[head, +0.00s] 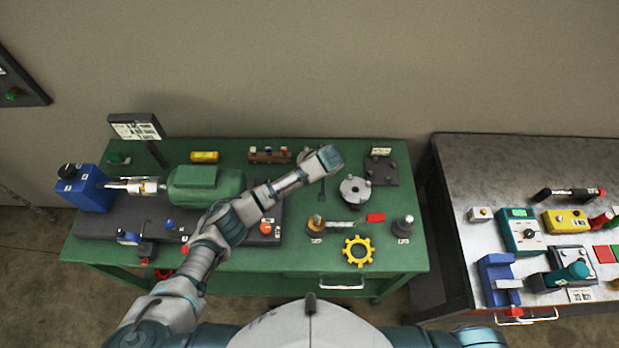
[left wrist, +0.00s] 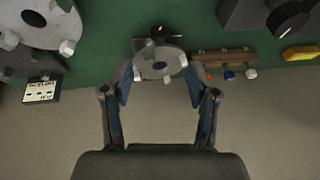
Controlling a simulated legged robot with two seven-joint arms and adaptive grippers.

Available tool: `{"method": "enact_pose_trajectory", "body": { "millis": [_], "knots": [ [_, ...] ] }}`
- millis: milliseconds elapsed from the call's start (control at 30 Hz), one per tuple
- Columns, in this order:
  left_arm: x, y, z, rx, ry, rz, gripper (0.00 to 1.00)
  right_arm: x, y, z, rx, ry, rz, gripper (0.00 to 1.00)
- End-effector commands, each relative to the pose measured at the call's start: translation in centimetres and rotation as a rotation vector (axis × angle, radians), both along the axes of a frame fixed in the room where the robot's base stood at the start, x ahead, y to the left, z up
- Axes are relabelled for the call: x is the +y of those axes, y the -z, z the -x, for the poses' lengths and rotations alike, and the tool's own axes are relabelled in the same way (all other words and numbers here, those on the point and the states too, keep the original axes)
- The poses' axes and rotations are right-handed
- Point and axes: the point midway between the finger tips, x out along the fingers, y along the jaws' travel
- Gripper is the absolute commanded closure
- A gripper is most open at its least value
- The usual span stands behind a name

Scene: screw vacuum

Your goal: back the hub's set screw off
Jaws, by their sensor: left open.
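A grey round flange-like hub with small lugs (left wrist: 160,63) sits between the open fingers of my left gripper (left wrist: 158,82) in the left wrist view. I cannot tell whether the fingers touch it. In the head view my left gripper (head: 328,158) is over the back of the green table, partly covering this part. A second, larger grey hub with lugs (head: 355,190) lies just right and in front of it; it is cut off at the upper left of the left wrist view (left wrist: 38,22). I cannot make out a set screw on either. My right gripper is out of view.
The green table (head: 300,262) carries a green motor (head: 205,187) coupled to a blue unit (head: 88,187). A brown rack (head: 270,156) stands left of my gripper. A yellow gear (head: 358,251) lies in front. A metal bench (head: 480,160) stands at right.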

Motion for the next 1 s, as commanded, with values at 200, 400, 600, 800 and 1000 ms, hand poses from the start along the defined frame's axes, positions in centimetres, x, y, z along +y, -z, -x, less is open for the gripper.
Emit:
{"method": "enact_pose_trajectory", "body": {
  "millis": [200,400,600,800,1000],
  "knots": [
    [0.8,5.1,-2.0,0.003,-0.002,-0.005,0.41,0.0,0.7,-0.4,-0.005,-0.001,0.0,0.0],
    [1.3,8.7,-3.5,0.001,-0.002,-0.001,0.41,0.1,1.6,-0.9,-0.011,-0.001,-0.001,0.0],
    [1.5,10.4,-4.3,0.0,0.001,0.0,0.41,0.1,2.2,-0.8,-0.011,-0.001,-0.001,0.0],
    [1.7,10.6,-4.4,0.0,0.0,0.0,0.41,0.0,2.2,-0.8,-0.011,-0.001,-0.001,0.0],
    [1.7,10.6,-4.4,0.0,0.0,0.0,0.56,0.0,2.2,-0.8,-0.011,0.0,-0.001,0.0]
  ]
}}
